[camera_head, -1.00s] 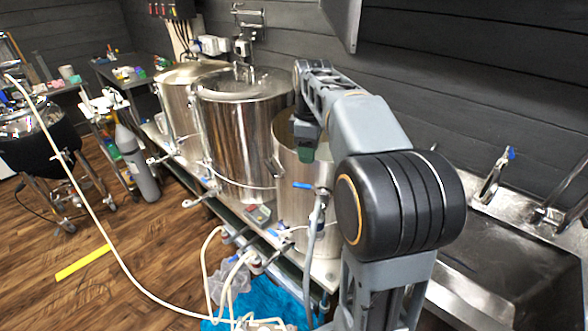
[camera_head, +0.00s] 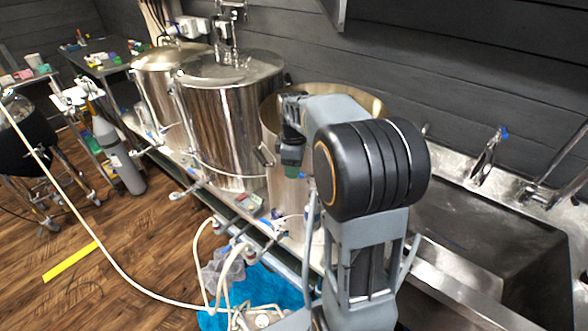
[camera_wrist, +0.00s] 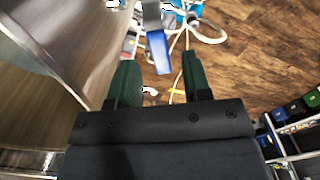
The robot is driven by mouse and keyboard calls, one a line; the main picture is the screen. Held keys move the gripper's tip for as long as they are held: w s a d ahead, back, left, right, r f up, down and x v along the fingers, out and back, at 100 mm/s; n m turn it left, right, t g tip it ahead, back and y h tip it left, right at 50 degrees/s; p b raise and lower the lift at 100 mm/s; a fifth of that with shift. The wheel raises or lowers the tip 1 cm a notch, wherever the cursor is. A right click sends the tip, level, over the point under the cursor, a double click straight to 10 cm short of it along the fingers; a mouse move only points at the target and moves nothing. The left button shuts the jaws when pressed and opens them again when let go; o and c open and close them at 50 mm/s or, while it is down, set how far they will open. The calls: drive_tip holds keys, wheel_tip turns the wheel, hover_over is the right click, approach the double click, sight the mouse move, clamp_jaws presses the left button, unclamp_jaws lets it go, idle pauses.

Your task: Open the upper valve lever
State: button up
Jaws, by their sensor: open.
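The valve lever, a blue flat handle (camera_wrist: 158,52), shows in the wrist view on a grey metal fitting. My gripper (camera_wrist: 159,62) is open, with its dark green fingers on either side of the lever in the picture. A gap shows on both sides, and I see no contact. How deep the lever sits between the fingers I cannot tell. In the head view, my gripper (camera_head: 291,172) points down in front of the nearest steel kettle (camera_head: 283,207). There my arm and gripper hide the lever.
The kettle wall (camera_wrist: 50,45) fills the left of the wrist view, close to the left finger. More steel kettles (camera_head: 232,120) stand behind on the bench. A white hose (camera_head: 80,220) hangs across the floor. A steel sink (camera_head: 470,235) is at the right.

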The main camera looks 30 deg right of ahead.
drive_tip(key=shift+f, duration=0.75)
drive_tip(key=shift+c, duration=0.4)
clamp_jaws()
